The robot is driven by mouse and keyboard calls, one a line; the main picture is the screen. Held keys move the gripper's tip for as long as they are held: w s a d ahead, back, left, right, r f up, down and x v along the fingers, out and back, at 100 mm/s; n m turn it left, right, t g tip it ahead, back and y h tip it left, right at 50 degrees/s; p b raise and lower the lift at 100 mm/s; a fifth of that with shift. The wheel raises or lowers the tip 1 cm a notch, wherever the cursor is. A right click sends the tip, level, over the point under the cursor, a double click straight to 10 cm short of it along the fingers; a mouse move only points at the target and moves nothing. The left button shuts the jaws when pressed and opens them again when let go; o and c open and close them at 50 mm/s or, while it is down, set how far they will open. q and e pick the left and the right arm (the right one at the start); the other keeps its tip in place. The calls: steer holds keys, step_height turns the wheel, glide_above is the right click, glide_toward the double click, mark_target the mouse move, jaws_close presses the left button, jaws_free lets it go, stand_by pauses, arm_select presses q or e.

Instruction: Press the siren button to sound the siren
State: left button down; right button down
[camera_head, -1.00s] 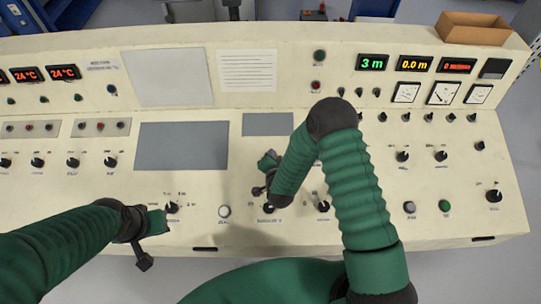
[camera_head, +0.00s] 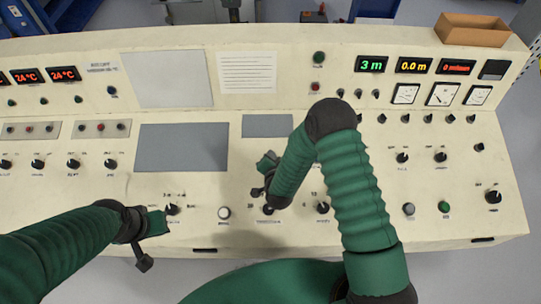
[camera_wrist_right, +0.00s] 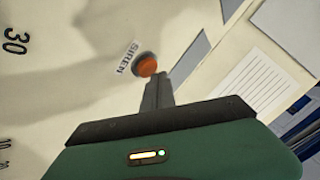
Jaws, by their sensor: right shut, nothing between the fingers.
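The siren button (camera_wrist_right: 147,64) is a round orange-red cap in a grey ring, beside a printed SIREN label (camera_wrist_right: 127,57) in the right wrist view. My right gripper (camera_wrist_right: 154,82) is shut and empty. Its fingertips overlap the near edge of the button in that view; I cannot tell whether they touch it. In the head view my right gripper (camera_head: 258,191) is over the middle of the console, and I cannot make out the siren button there. My left gripper (camera_head: 143,262) is at the console's front edge on the left; its jaw state is unclear.
The cream console (camera_head: 300,236) is full of knobs and buttons. A black knob (camera_head: 268,209) and a white button (camera_head: 224,212) are near my right gripper. A green button (camera_head: 444,208) is at the right. A brown open box (camera_head: 472,30) sits on the back ledge.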

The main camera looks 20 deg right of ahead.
steer(key=shift+s+a+r, duration=0.1)
steer(key=shift+r, duration=0.25)
steer(key=r+p, duration=0.2)
steer(key=s+r+p, duration=0.1)
steer(key=r+p, duration=0.1)
steer(key=shift+a+r, duration=0.15)
steer(key=shift+r, duration=0.25)
stand_by(0.6)
